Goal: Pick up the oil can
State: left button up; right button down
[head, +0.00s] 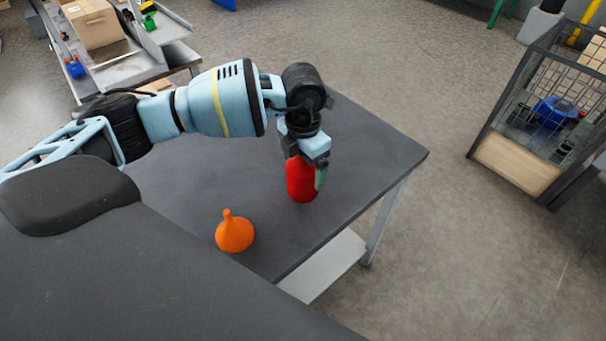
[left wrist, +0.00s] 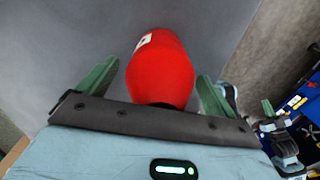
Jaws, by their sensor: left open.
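A red rounded can (head: 301,180) stands upright near the far right part of the dark table. An orange can-like thing with a narrow neck (head: 235,234) stands at the table's near edge. I cannot tell for certain which of the two is the oil can. My left gripper (head: 307,172) is open and points down over the red can. In the left wrist view the red can (left wrist: 160,70), with a white patch, lies between the green fingertips, with a gap at each side. Light blue parts with a green finger (left wrist: 272,125) at the right seem to be my right gripper; its jaws are unclear.
The dark table (head: 370,150) is otherwise bare. A wire-sided crate (head: 515,170) stands on the floor to the right. A grey bench (head: 165,30) with a cardboard box (head: 95,22) and small tools is at the back left. The floor between is clear.

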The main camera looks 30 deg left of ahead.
pick_arm(q)
jog(key=shift+f, duration=0.25)
pick_arm(e)
jog(key=shift+s, duration=0.15)
pick_arm(q)
jog(key=shift+c, duration=0.4)
jog(key=c, duration=1.1)
pick_arm(e)
jog(key=shift+w, duration=0.45)
pick_arm(q)
jog(key=shift+r, duration=0.25)
jog(key=s+d+r, duration=0.2)
jog(key=s, duration=0.5)
jog(key=s+d+r, duration=0.2)
jog(key=s, duration=0.6)
jog(key=shift+s+r, duration=0.15)
jog(key=shift+r, duration=0.15)
pick_arm(e)
jog(key=shift+s+f, duration=0.25)
jog(key=shift+s, duration=0.3)
